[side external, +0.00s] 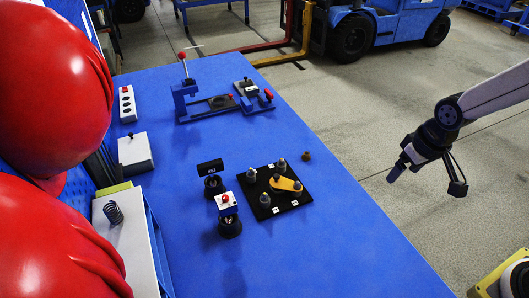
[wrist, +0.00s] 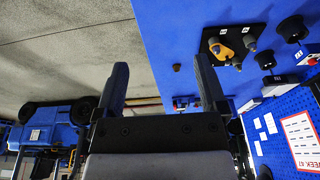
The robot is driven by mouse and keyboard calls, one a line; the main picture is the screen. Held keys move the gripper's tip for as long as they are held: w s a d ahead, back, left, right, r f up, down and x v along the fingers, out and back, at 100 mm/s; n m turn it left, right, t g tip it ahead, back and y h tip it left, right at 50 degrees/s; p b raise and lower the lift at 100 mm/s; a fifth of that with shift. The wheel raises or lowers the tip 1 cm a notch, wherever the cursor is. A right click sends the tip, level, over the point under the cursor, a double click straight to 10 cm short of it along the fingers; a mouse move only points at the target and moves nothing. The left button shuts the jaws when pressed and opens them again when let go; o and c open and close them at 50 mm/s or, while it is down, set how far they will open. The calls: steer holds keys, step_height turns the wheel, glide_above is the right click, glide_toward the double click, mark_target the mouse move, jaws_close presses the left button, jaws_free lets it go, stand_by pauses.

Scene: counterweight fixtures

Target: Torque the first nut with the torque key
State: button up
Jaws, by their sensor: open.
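A black square plate (side external: 287,203) lies on the blue table with several grey posts or nuts and a yellow-orange piece (side external: 286,184) on it. The plate (wrist: 206,34) also shows in the wrist view. Which nut is the first, I cannot tell. Two dark round-based tools stand left of the plate: one with a black block on top (side external: 210,167), one with a white head and red knob (side external: 227,201). I cannot tell which is the torque key. My gripper (side external: 391,178) is open and empty, off the table's right side; its spread fingers show in the wrist view (wrist: 162,78).
A small brown part (side external: 306,156) lies alone beside the plate. A blue clamp fixture (side external: 205,100) stands at the back. A white box (side external: 135,151) and a button panel (side external: 127,104) are at the left, near large red shapes (side external: 50,90). The table's front right is clear.

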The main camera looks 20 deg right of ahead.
steer(key=w+a, duration=0.8)
steer(key=w, duration=0.2)
steer(key=g, duration=0.2)
glide_above(225, 196)
step_height(225, 196, down, 4)
steer(key=shift+s+d+f, duration=0.1)
steer(key=shift+f, duration=0.2)
steer(key=shift+f, duration=0.1)
steer(key=shift+f, duration=4.35)
